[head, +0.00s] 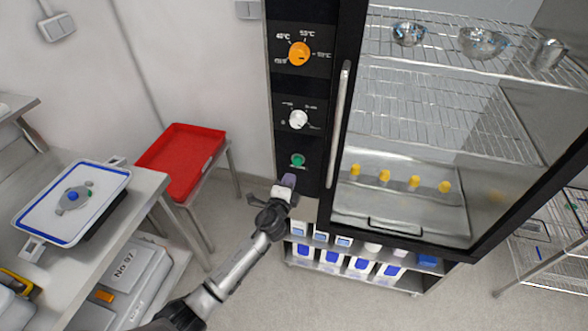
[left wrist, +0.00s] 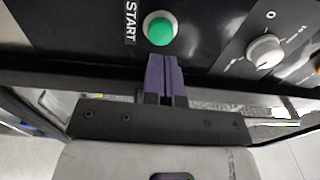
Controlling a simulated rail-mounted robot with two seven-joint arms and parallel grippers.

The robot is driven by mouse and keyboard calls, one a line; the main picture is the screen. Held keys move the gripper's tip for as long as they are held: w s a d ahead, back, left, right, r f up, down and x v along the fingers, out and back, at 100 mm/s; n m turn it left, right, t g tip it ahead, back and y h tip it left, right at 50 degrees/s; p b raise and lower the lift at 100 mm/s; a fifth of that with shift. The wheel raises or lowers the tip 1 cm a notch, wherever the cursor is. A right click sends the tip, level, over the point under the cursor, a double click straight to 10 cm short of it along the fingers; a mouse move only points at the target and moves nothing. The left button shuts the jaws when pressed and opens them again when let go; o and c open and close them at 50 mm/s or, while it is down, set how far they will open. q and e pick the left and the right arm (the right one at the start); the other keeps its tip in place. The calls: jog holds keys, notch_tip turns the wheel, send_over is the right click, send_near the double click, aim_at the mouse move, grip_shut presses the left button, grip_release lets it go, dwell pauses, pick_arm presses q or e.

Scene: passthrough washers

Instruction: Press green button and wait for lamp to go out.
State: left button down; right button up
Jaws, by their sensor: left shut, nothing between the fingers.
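The green button (head: 297,160) is on the black control panel of the cabinet, below the white knob. In the left wrist view the green button (left wrist: 159,30) sits beside the word START, with a pale ring around it. My left gripper (head: 288,181) is shut and empty, its purple fingertips just below the button in the head view. In the left wrist view the fingertips (left wrist: 163,60) overlap the area close to the button's edge; I cannot tell whether they touch it. I cannot make out a lit lamp. My right gripper is not in view.
The panel also has an orange knob (head: 299,54) and a white knob (head: 298,119). The glass door with a vertical handle (head: 339,115) is right of the panel. A red tray (head: 182,160) and a metal table (head: 137,205) stand to the left.

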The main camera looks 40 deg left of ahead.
aim_at(296, 163)
pick_arm(q)
jog(key=shift+b+x, duration=0.3)
jog(key=shift+x, duration=2.4)
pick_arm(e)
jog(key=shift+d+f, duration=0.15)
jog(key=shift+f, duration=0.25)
